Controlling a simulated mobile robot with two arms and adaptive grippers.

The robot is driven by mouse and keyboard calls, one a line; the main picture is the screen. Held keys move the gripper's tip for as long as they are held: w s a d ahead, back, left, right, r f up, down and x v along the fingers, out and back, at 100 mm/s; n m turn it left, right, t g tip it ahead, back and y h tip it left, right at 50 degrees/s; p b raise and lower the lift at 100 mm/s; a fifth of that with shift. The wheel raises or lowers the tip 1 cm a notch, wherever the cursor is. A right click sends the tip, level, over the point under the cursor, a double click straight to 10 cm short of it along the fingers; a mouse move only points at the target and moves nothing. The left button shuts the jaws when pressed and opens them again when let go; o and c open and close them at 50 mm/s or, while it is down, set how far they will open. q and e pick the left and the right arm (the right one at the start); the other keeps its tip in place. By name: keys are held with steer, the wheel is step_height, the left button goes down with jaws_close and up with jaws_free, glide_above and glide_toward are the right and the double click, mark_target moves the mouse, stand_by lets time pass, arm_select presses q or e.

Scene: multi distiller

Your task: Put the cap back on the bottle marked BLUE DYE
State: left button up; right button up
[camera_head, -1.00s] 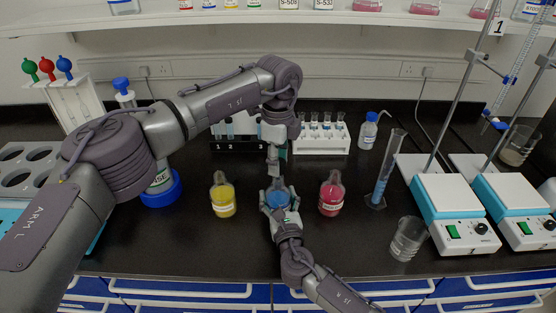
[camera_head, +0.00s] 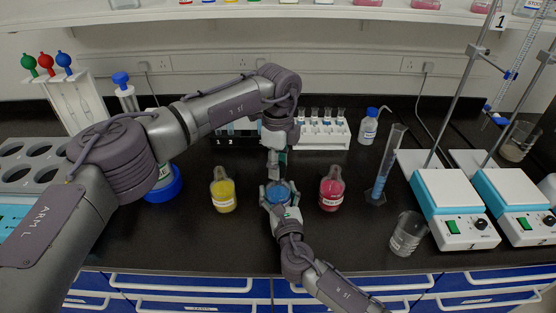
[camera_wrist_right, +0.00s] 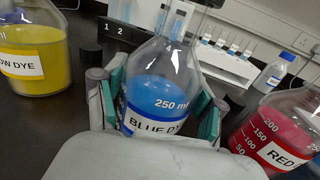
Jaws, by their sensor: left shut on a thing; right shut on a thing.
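The blue dye bottle (camera_head: 278,194) stands at the middle of the bench. In the right wrist view the bottle (camera_wrist_right: 157,95) is a clear conical flask with blue liquid and a BLUE DYE label. My right gripper (camera_head: 278,195) is shut around the bottle's body, one finger on each side. My left gripper (camera_head: 276,172) points down from above, just over the bottle's neck. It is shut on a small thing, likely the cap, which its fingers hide. I cannot tell whether that thing touches the bottle's mouth.
A yellow bottle (camera_head: 223,193) stands left of the blue one and a red bottle (camera_head: 331,193) right of it. Tube racks (camera_head: 321,136) stand behind. A graduated cylinder (camera_head: 385,170), a beaker (camera_head: 408,235) and hotplates (camera_head: 450,205) are at the right.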

arm_select(q)
steer(key=shift+f, duration=0.6)
stand_by(0.5)
